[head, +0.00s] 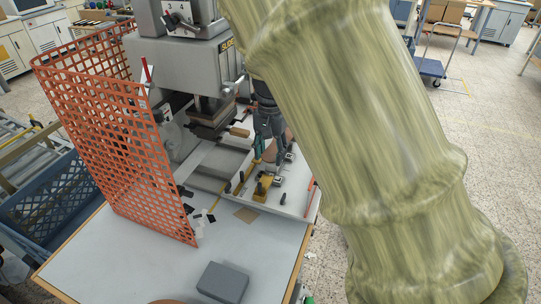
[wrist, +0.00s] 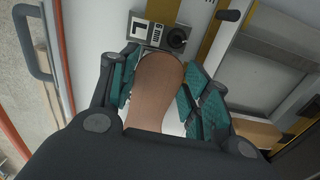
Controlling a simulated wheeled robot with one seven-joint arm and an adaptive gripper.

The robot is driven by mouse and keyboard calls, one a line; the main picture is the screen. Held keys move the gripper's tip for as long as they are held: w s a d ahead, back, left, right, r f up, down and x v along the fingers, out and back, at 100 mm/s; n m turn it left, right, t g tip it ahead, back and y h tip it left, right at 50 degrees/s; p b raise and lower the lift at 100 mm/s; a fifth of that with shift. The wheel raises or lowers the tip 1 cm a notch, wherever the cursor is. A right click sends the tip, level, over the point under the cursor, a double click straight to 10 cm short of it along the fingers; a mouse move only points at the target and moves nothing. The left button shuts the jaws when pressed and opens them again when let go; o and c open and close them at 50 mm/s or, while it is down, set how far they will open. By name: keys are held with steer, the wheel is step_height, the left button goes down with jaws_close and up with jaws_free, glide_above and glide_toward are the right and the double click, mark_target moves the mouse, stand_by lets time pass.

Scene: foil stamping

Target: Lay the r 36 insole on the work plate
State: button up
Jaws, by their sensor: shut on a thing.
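My gripper (wrist: 160,82) is shut on a tan-brown insole (wrist: 158,98) in the wrist view, with teal finger pads on both sides of it. The rounded end of the insole points away from the palm, close to a small metal block marked with an L (wrist: 146,30). In the head view my gripper (head: 268,148) hangs over the white work surface beside the press, and a brown bit of the insole (head: 270,153) shows by the fingers. I cannot tell whether the insole touches the surface. The size mark on the insole is not visible. The work plate cannot be told apart clearly from the white surface (head: 294,200).
The grey stamping press (head: 190,62) stands just left of my gripper, with lever handles sticking out. An orange mesh guard (head: 120,140) stands further left. A yellow block (head: 263,187) sits near the gripper. A grey box (head: 222,282) lies at the front of the bench.

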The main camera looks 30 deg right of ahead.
steer(key=shift+w+f, duration=0.1)
steer(key=shift+f, duration=0.4)
steer(key=shift+d+f+p, duration=0.1)
steer(key=shift+f+p, duration=0.2)
steer(key=shift+s+f, duration=0.1)
steer(key=shift+s, duration=0.7)
steer(key=shift+w+f, duration=0.3)
steer(key=shift+w, duration=0.15)
steer(key=shift+s, duration=0.3)
steer(key=shift+f, duration=0.15)
